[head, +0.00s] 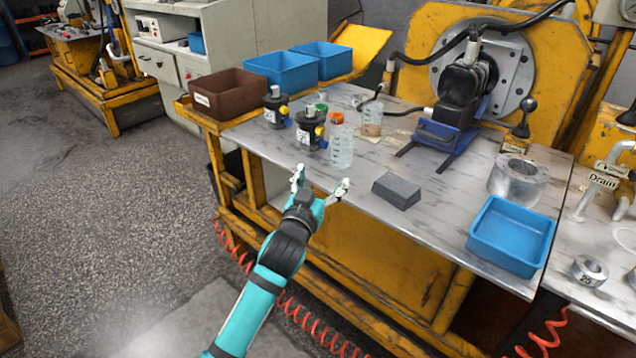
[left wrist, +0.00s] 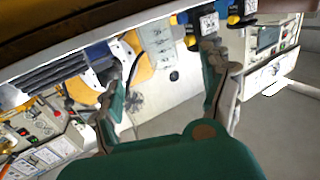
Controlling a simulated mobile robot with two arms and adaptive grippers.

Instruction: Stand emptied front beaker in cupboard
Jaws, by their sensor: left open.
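The front beaker (head: 341,150) is clear, looks empty and stands upright on the metal-topped bench. A second clear beaker (head: 372,118) with brownish contents stands behind it. My left gripper (head: 322,180) is open and empty at the bench's front edge, just in front of the front beaker and apart from it. A pale grey cupboard (head: 232,45) stands at the back left. My right gripper is not in view.
Two black cylindrical units (head: 310,130) stand left of the front beaker. A dark grey block (head: 397,190) lies to its right, with a blue tray (head: 512,236) farther right. A brown bin (head: 230,95) and blue bins (head: 282,70) line the left end.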

